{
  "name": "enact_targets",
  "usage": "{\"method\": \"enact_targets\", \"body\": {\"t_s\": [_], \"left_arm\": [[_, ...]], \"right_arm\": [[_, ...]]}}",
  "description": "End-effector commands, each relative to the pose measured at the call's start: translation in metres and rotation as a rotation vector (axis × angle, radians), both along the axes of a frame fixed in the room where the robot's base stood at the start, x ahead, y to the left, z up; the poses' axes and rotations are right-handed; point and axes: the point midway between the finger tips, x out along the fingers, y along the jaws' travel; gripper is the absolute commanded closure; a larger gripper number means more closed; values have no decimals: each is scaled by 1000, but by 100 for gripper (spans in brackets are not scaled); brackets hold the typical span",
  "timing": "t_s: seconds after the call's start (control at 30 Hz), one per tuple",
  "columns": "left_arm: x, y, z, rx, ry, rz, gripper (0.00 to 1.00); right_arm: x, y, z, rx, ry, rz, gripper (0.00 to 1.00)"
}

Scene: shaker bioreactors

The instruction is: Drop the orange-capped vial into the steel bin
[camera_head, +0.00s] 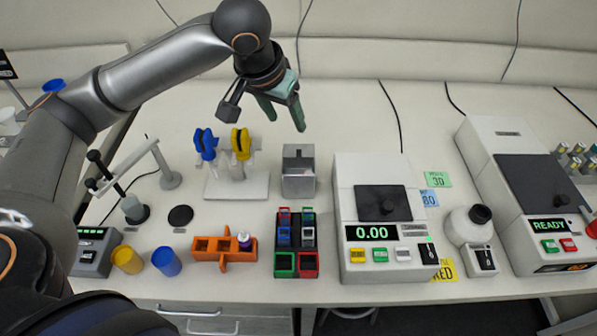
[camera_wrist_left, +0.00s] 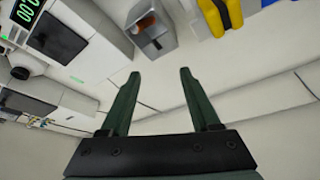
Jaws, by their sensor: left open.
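The steel bin (camera_head: 299,185) stands upright on the bench behind the black rack. It also shows in the left wrist view (camera_wrist_left: 163,44), near the top. A small orange-brown patch (camera_wrist_left: 147,23) shows at its mouth there; I cannot tell whether this is the vial's cap. No orange-capped vial is clearly seen elsewhere. My left gripper (camera_head: 284,112) is open, above and behind the bin and apart from it. Its two fingers show spread with nothing between them in the left wrist view (camera_wrist_left: 160,74). My right gripper is not in view.
A white stand (camera_head: 238,186) with blue and yellow clips is left of the bin. A balance (camera_head: 385,170) is close on its right. In front are an orange rack (camera_head: 210,246) with a purple-and-white-topped vial and a black rack (camera_head: 296,244). The back bench is clear.

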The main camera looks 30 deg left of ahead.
Motion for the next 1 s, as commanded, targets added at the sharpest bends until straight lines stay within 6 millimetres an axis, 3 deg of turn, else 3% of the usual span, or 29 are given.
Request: {"method": "enact_targets", "body": {"t_s": [0.2, 0.4, 1.0], "left_arm": [[-18, 1, 45, 0, -5, 0, 37], [-28, 2, 68, 0, -1, 1, 37], [-30, 2, 73, 1, 1, 1, 37]], "right_arm": [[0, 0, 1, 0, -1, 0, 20], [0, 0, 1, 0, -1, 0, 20], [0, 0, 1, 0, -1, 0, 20]]}}
